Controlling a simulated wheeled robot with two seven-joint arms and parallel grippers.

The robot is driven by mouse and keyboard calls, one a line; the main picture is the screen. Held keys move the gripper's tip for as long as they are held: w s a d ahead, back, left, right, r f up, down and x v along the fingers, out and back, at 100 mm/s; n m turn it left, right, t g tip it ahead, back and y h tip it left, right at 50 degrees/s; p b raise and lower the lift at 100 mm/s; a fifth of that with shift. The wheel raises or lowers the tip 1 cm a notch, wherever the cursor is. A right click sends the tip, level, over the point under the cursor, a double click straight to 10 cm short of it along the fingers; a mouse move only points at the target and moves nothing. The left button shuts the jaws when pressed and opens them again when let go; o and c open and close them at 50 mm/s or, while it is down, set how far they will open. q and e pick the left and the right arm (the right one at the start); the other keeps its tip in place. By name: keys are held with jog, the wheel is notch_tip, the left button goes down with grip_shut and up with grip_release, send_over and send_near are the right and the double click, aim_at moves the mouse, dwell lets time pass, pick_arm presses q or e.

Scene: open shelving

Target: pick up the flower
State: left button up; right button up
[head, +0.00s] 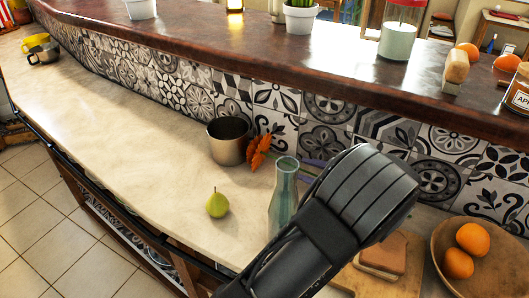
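The orange flower (259,152) is in the middle of the head view, right of a metal cup and behind a green glass vase (283,197). A thin stem-like strip runs from near the flower to the right, behind my arm. I cannot tell whether the flower lies on the counter or is held up. My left gripper (372,188) is at the end of the dark arm, right of the vase. Its fingers are hidden by its own dark body, so its opening and any hold are not visible. My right gripper is not in view.
A metal cup (228,140) and a green pear (217,203) stand on the pale counter (130,135). A wooden bowl (440,262) with oranges and a board with bread-like slices (384,257) are at the right. A raised dark ledge (330,76) runs behind. The left counter is largely clear.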

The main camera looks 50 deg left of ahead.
pick_arm(q)
jog(key=x, duration=0.3)
jog(key=shift+a+f+p, duration=0.1)
jog(key=shift+a+p, duration=0.2)
jog(key=shift+a, duration=0.05)
jog(key=shift+c, duration=0.3)
grip_shut()
dwell(0.4)
